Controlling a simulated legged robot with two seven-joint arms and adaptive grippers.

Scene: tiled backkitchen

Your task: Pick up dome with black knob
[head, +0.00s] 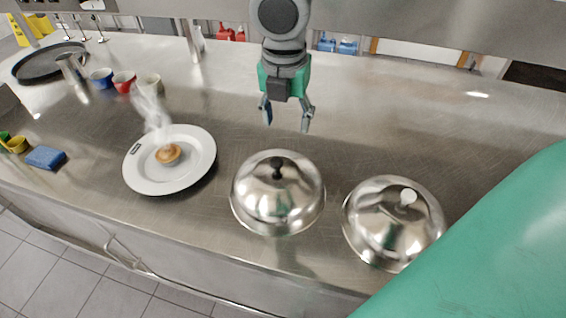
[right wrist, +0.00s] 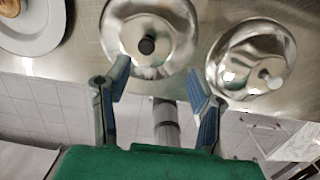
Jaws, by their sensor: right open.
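The dome with the black knob (head: 268,203) is a shiny metal cover on the steel counter, in the middle of the head view. Its black knob (head: 277,168) points up. In the right wrist view the same dome (right wrist: 150,40) shows at the top centre, beyond the fingers. My right gripper (head: 287,120) is open and empty, above the counter and apart from the dome, higher in the head picture. In the right wrist view its two fingers (right wrist: 161,95) are spread wide with nothing between them. My left gripper is not in view.
A second metal dome with a white knob (head: 390,232) stands close on the right. A white plate (head: 190,178) with a small steaming pastry (head: 168,153) lies on the left. Cups (head: 123,82), a blue sponge (head: 45,157) and a dark round tray (head: 45,65) are farther left. The counter behind the domes is clear.

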